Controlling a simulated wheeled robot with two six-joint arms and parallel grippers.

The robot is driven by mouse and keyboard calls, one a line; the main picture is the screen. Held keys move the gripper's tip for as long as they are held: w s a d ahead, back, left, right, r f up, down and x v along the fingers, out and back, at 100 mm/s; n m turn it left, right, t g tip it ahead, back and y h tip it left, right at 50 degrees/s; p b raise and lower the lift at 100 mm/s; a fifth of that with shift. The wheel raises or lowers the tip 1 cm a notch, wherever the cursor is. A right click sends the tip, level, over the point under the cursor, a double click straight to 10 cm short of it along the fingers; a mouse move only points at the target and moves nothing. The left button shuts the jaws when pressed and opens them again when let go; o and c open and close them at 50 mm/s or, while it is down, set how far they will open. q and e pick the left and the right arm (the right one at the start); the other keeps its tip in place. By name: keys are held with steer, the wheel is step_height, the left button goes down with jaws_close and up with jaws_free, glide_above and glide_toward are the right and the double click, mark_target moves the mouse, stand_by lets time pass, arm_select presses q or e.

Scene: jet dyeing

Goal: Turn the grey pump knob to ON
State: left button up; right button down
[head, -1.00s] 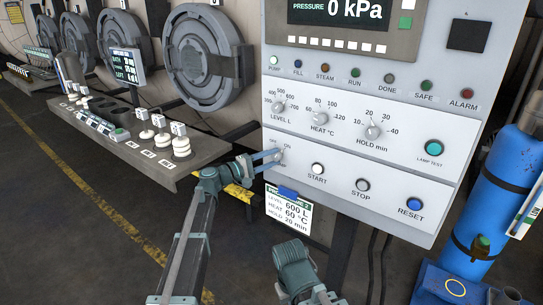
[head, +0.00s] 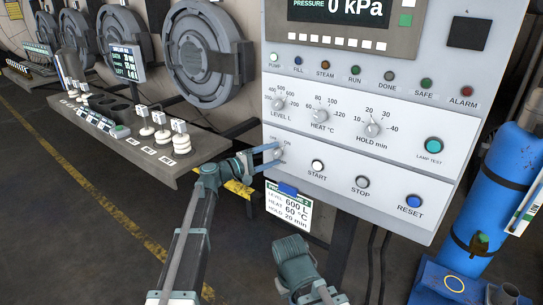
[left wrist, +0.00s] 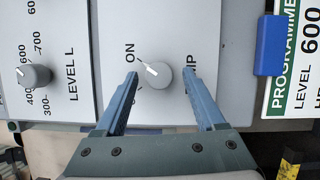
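The grey pump knob (left wrist: 158,76) is on the lower white panel; its white pointer is turned toward the ON mark. In the head view the knob (head: 279,154) is partly hidden by my left gripper (head: 279,153). In the left wrist view the fingers of my left gripper (left wrist: 161,74) are open, one on each side of the knob, with a visible gap to it on both sides. The green PUMP lamp (head: 274,58) looks lit. My right gripper's fingers do not show.
The LEVEL knob (left wrist: 35,75) is beside the pump knob. A START button (head: 317,166) and a STOP button (head: 362,182) are to its right. A programme card (head: 290,209) with a blue clip hangs below.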

arm_select(q)
steer(key=v, duration=1.3)
steer(key=shift+a, duration=0.35)
steer(key=shift+s, duration=0.15)
steer(key=s+d+f+m+g+y+p, duration=0.3)
steer(key=s+d+g+p, duration=0.15)
steer(key=s+d, duration=0.35)
steer(key=s+d+f+m+g+y+p, duration=0.2)
steer(key=s+d+m+g+y+p, duration=0.15)
steer(key=s+d+p, duration=0.45)
steer(key=s+a+m+g+y+p, duration=0.1)
steer(key=s+a+m+y+p, duration=0.1)
steer(key=s, duration=0.6)
steer(key=s+a+r+m+g+y+p, duration=0.1)
steer(key=s+a+m+y+p, duration=0.1)
steer(key=s+a+y+p, duration=0.2)
steer(key=s+a+y, duration=0.3)
steer(key=s+y, duration=0.1)
steer(key=s, duration=0.1)
steer(key=shift+a+r, duration=0.35)
steer(key=shift+m+y, duration=0.25)
